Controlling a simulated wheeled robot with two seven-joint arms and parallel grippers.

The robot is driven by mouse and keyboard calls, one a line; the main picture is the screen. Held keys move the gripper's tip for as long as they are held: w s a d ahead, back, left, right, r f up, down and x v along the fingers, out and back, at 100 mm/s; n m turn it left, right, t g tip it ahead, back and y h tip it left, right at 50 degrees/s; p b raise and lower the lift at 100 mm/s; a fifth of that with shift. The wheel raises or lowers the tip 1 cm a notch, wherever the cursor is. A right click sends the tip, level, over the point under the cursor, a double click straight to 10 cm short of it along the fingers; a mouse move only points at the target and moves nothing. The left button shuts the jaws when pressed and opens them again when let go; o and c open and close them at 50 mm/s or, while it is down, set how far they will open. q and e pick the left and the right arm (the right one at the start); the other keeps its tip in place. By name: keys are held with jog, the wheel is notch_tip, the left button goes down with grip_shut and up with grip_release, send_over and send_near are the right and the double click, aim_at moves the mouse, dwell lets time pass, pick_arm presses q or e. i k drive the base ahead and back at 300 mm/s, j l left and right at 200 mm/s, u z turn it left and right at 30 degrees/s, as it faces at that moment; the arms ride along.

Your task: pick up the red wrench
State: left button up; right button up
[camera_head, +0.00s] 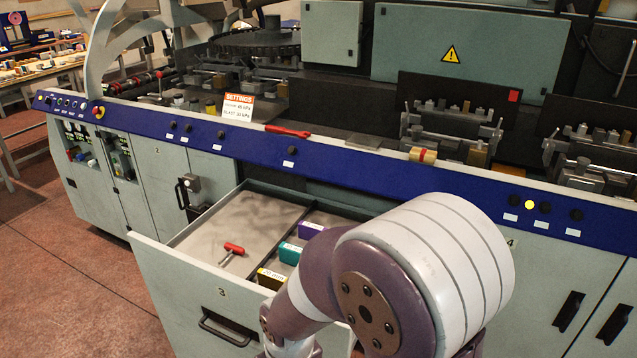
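A long, flat red tool that looks like the red wrench (288,131) lies on the machine's front ledge, just above the blue control strip and right of a small sign. A second red tool with a T-shaped handle (233,248) lies inside the open drawer. A large arm link of mine fills the lower right and covers part of the drawer's right side. Neither of my grippers shows in the head view, so I cannot see where their fingers are.
The open drawer (178,262) sticks out below the ledge, with purple (310,229), teal (290,253) and yellow (270,279) boxes in its right compartment. A "SETTINGS" sign (238,107) stands left of the wrench. Red floor (75,290) lies clear at left.

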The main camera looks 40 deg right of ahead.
aim_at(303, 134)
jog(key=z, duration=1)
jog(key=i+j+u, duration=0.4)
jog(key=j, duration=0.25)
jog(key=i+j+u, duration=0.3)
jog(key=j+u, duration=0.15)
jog(key=j, duration=0.15)
jog(key=i+j+u, duration=0.65)
jog(key=i+u, duration=0.15)
jog(key=i, duration=0.2)
jog(key=i+z, duration=0.15)
jog(key=i, duration=0.3)
jog(key=i+j+z, duration=0.2)
jog(key=i, duration=0.25)
jog(key=i+z, duration=0.15)
jog(key=i, duration=0.3)
jog(key=i+z, duration=0.2)
jog(key=z, duration=0.25)
jog(key=i+z, duration=0.25)
jog(key=z, duration=0.2)
jog(key=i+z, duration=0.25)
jog(key=z, duration=0.25)
jog(key=i+j+z, duration=0.2)
jog(key=z, duration=0.25)
